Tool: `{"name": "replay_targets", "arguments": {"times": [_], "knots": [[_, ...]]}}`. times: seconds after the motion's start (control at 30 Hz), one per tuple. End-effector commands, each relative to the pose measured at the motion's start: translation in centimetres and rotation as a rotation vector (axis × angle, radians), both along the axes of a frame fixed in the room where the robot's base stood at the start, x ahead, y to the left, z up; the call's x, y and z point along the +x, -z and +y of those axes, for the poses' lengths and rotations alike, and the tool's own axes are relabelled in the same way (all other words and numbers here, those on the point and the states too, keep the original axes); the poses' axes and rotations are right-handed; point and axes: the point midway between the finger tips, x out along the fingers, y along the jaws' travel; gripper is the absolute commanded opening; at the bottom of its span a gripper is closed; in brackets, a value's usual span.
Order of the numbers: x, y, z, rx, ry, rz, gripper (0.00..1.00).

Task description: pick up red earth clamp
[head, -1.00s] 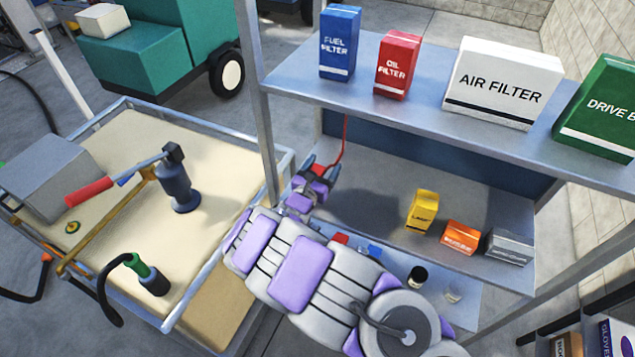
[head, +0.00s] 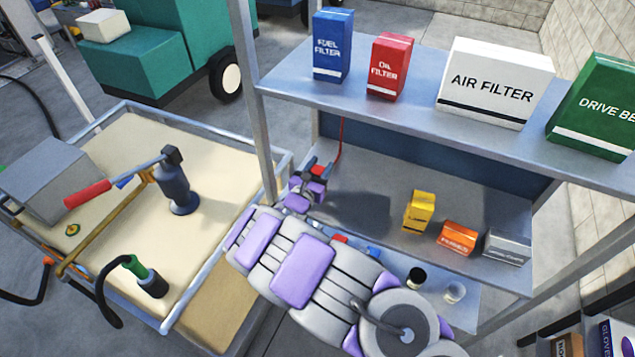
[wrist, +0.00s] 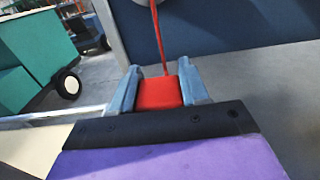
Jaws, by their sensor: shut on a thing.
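The red earth clamp (wrist: 160,93) sits between the two fingers of my gripper (wrist: 166,88) in the wrist view. The fingers are shut on it, one at each side. A thin red cable runs up from the clamp along the blue back panel. In the head view the clamp (head: 318,170) is a small red patch at the tip of my gripper (head: 316,172), at the left end of the middle shelf. The clamp's underside and far end are hidden.
The middle shelf (head: 370,195) holds yellow (head: 419,212), orange (head: 459,238) and grey (head: 507,248) boxes to the right. An upper shelf (head: 410,110) with filter boxes hangs above. A shelf post (head: 252,100) stands close left, beside a sand-coloured tray (head: 130,135) with a hand pump (head: 176,185).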

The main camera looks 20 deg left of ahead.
Motion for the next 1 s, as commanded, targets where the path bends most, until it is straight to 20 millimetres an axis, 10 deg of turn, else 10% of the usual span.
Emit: {"name": "replay_targets", "arguments": {"times": [0.47,1.0], "knots": [[0.0,-1.3,-0.3,0.004,-0.001,-0.002,0.06],[0.0,-8.9,-0.1,0.005,-0.001,-0.004,0.06]]}}
